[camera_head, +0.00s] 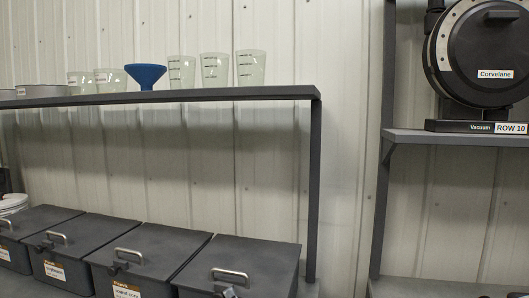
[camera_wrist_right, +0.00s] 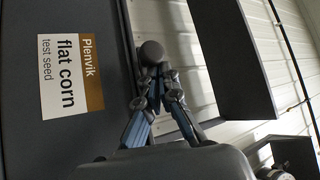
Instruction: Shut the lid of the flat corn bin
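The flat corn bin (camera_wrist_right: 20,100) shows in the right wrist view as a dark front with a brown and white label reading "Plenvik flat corn test seed". A dark round knob (camera_wrist_right: 151,52) stands out beside the label. My right gripper (camera_wrist_right: 153,74) has its fingers drawn together with the tips right at the knob; I cannot tell whether they touch or hold it. In the head view, the rightmost dark bin (camera_head: 245,258), with a metal handle, has its lid lying flat. Its front and label are cut off, so I cannot confirm it is this bin. My left gripper is not in view.
Several similar dark bins stand in a row, including one beside it (camera_head: 150,245). A shelf (camera_head: 200,95) above holds clear cups and a blue funnel (camera_head: 146,76). Wall space between is free.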

